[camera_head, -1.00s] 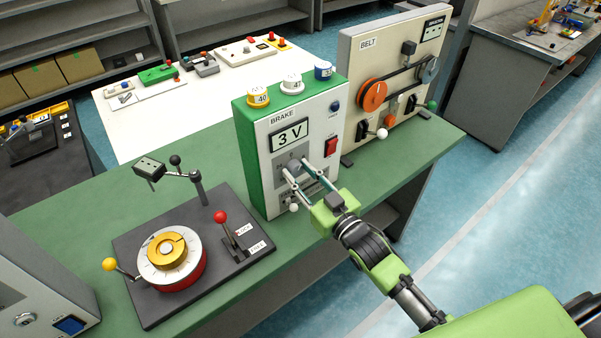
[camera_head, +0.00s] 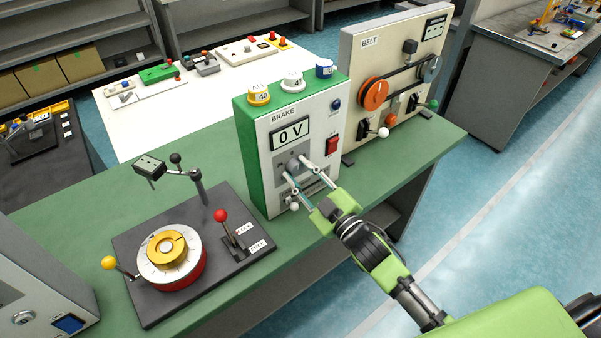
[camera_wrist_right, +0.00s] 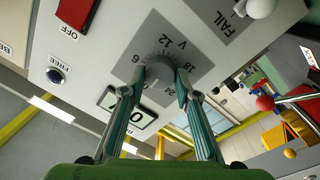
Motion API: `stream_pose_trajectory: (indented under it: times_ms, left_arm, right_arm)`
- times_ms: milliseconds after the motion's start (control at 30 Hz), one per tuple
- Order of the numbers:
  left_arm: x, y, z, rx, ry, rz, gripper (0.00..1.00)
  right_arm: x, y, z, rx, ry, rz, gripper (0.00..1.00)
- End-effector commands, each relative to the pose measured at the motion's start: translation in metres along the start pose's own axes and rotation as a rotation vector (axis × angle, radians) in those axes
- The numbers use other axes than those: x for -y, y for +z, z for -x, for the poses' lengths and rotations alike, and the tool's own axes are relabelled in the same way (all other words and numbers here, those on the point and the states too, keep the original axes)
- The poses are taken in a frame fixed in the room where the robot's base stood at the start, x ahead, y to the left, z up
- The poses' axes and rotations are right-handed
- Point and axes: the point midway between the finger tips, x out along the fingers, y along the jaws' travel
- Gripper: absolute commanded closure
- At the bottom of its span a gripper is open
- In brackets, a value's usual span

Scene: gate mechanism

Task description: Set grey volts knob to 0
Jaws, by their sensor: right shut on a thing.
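The green and white BRAKE box (camera_head: 262,150) stands on the green bench, and its display (camera_head: 290,134) reads 0 V. The grey volts knob (camera_head: 292,166) sits on a grey dial plate below the display. It also shows in the right wrist view (camera_wrist_right: 160,72), where the display is upside down and partly hidden by a finger. My right gripper (camera_head: 296,172) is shut on the knob, with one finger on each side; in the wrist view its fingertips (camera_wrist_right: 160,84) touch the knob's sides. My left gripper is not in view.
A red switch (camera_head: 332,146) is right of the display, and a white-knobbed lever (camera_head: 294,206) is below the dial. The BELT panel (camera_head: 388,90) stands to the right. A turntable with a red-knobbed lever (camera_head: 220,215) is at left.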

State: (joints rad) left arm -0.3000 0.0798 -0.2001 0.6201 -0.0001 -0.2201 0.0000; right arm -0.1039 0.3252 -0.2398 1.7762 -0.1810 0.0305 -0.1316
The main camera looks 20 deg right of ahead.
Motion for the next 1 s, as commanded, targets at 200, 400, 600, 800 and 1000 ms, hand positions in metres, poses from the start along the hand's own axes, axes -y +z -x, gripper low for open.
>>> stream_pose_trajectory:
  times_ms: [200,400,600,800,1000]
  left_arm:
    - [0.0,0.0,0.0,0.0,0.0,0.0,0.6]
    - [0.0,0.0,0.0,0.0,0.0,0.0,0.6]
    - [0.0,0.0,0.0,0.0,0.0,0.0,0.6]
    - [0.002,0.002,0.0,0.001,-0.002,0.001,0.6]
    - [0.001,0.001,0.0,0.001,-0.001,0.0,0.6]
  right_arm:
    - [0.001,0.002,0.001,0.004,-0.002,0.005,0.92]
    - [0.001,0.002,0.001,0.004,-0.002,0.005,0.54]
    - [0.001,0.001,0.0,0.002,-0.001,0.003,0.54]
    - [0.0,0.001,0.003,0.001,-0.001,0.002,0.54]
    - [0.001,0.002,0.027,0.004,-0.003,0.002,0.54]
